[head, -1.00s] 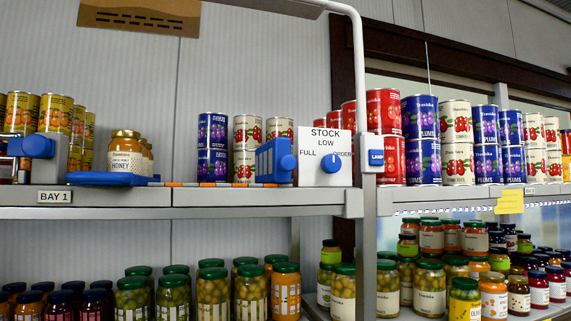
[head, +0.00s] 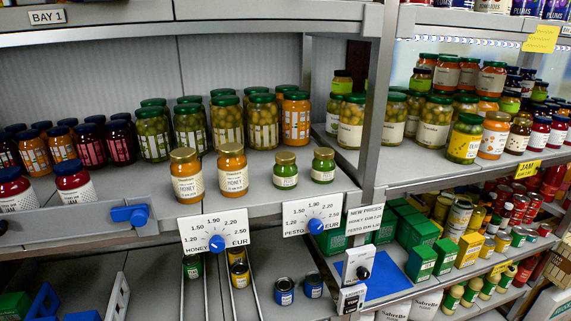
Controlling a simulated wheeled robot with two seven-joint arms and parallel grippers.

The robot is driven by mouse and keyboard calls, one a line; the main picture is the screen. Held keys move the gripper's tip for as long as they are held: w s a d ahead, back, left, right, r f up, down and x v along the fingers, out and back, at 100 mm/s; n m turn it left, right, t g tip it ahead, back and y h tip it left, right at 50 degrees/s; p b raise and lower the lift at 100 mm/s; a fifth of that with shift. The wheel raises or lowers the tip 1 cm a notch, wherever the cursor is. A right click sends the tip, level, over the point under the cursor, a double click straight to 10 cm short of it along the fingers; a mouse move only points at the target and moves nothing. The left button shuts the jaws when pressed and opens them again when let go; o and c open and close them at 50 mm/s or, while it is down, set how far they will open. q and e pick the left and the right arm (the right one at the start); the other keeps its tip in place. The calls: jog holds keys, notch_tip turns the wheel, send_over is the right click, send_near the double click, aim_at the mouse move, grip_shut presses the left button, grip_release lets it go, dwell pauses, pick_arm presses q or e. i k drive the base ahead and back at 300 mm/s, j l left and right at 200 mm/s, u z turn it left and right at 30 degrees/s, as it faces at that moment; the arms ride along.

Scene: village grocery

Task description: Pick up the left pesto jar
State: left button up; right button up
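The left pesto jar (head: 285,171) is a small jar of green contents with a gold-green lid and a white label. It stands upright near the front edge of the middle shelf (head: 350,198), above the pesto price dial. A second, similar pesto jar (head: 323,166) stands just to its right, with a small gap between them. Neither of my grippers shows in the head view.
Two honey jars (head: 187,175) (head: 232,170) stand left of the pesto jars. Taller olive jars (head: 227,122) line the back. A shelf post (head: 376,110) rises to the right. Price dials (head: 313,215) hang on the front edge. The upper shelf (head: 230,12) overhangs.

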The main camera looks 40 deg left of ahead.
aim_at(284, 169)
jog(key=u, duration=0.4)
jog(key=i+l+u, duration=0.1)
jog(key=u, duration=0.25)
jog(key=i+l+u, duration=0.1)
jog(key=u, duration=0.3)
jog(key=l+u, duration=0.1)
jog(key=u, duration=0.25)
